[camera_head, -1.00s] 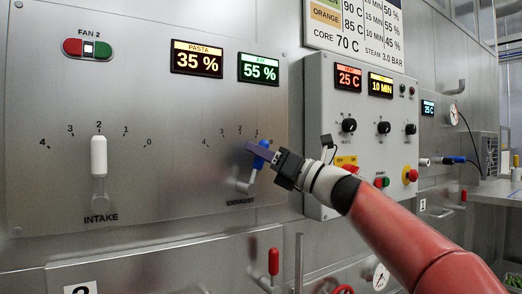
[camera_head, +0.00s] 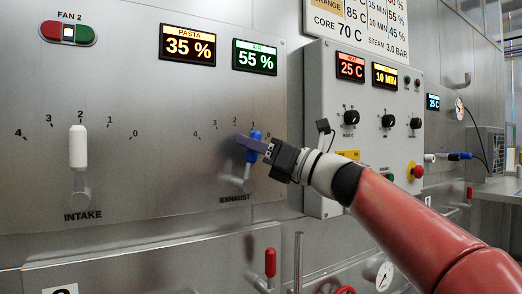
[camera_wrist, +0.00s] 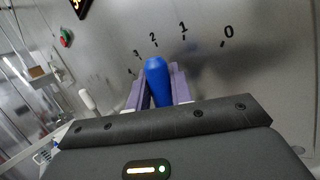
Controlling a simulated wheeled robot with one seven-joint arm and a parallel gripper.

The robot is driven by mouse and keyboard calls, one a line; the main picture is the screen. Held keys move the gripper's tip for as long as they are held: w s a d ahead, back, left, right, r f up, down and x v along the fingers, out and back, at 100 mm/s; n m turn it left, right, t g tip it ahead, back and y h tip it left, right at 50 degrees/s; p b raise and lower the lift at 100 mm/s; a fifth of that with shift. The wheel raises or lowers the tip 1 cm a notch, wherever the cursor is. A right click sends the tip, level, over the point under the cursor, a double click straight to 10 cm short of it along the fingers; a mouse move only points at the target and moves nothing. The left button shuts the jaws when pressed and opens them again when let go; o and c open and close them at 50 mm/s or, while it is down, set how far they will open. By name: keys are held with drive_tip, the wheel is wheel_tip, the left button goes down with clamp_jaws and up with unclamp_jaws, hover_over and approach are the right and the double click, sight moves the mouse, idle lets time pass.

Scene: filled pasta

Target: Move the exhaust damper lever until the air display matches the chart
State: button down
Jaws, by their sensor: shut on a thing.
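The exhaust lever has a blue handle (camera_head: 254,142) and leans right of upright, near the 1 mark of its scale. My gripper (camera_head: 251,146) is shut on this handle, with a purple finger on either side. In the wrist view the blue handle (camera_wrist: 157,80) stands between the fingers (camera_wrist: 156,88), and the marks 3, 2, 1 and 0 show behind it. The green air display (camera_head: 255,56) reads 55 %. The chart (camera_head: 363,28) at the top right is cut off by the picture edge; rows with 55 % and 45 % show in part.
The intake lever with a white handle (camera_head: 78,146) stands upright near its 2 mark at left. The pasta display (camera_head: 187,45) reads 35 %. A grey control box (camera_head: 330,100) with knobs juts out right of the exhaust scale, behind my arm. A red-handled valve (camera_head: 270,262) is below.

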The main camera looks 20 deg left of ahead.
drive_tip(key=shift+s+a+r+n+p, duration=0.25)
drive_tip(key=shift+r+n+p, duration=0.2)
drive_tip(key=shift+p, duration=0.2)
drive_tip(key=shift+s+n+g+h+p, duration=0.1)
drive_tip(key=shift+n+g+h+p, duration=0.2)
drive_tip(key=shift+n+g+p, duration=0.1)
drive_tip(key=shift+s+a+f+n+g+h+p, duration=0.15)
drive_tip(key=shift+s+a+n+g+h+p, duration=0.2)
drive_tip(key=shift+n+p, duration=0.2)
drive_tip(key=shift+s+f, duration=0.1)
drive_tip(key=shift+f, duration=0.05)
drive_tip(key=c, duration=1.5)
unclamp_jaws()
drive_tip(key=shift+c, duration=0.2)
